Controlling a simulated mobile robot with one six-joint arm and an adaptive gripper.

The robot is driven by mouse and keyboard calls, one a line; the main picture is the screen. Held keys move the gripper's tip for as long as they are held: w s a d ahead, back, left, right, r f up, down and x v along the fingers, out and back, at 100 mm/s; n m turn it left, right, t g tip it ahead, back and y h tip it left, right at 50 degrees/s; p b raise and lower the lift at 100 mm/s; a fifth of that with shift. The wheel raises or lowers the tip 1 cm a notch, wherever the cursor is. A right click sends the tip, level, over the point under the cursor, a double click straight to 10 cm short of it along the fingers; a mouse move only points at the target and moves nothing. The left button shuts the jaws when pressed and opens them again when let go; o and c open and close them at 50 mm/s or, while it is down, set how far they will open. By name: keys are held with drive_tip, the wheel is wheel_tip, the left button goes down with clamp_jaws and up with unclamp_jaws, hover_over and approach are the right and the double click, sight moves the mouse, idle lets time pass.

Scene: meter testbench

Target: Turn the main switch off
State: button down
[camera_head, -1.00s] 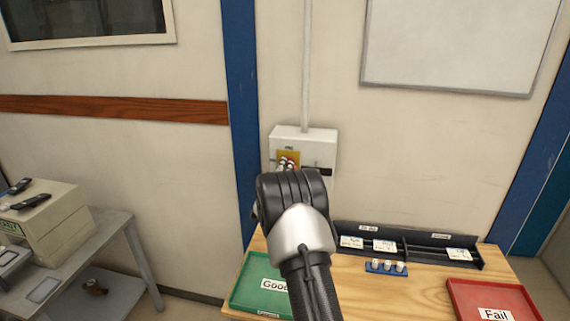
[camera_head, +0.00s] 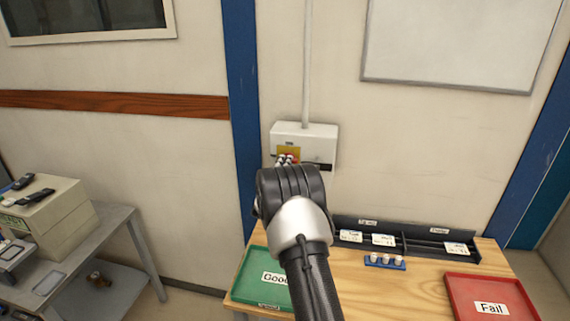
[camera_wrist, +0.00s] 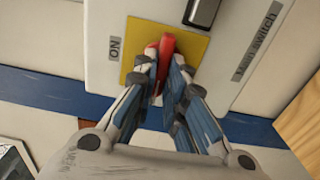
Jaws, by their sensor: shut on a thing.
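The main switch is a red handle (camera_wrist: 167,47) on a yellow plate (camera_wrist: 198,44), on a white wall box (camera_head: 322,133). In the wrist view an "ON" label (camera_wrist: 115,47) is left of the plate and a "Main switch" label (camera_wrist: 258,42) is right of it. My gripper (camera_wrist: 164,72) is shut on the red handle, with one finger on each side. In the head view my gripper (camera_head: 285,161) is small at the yellow plate (camera_head: 290,150), and my wrist hides the area below it.
Below the box is a wooden table (camera_head: 410,283) with a green "Good" tray (camera_head: 250,285), a red "Fail" tray (camera_head: 470,290), a dark organizer (camera_head: 410,240) and a blue holder with white pieces (camera_head: 385,262). A grey bench (camera_head: 125,240) stands left. A dark block (camera_wrist: 202,12) sits beside the plate.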

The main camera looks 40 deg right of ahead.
drive_tip(key=c, duration=1.6)
unclamp_jaws()
drive_tip(key=shift+c, duration=0.2)
drive_tip(key=v, duration=1.2)
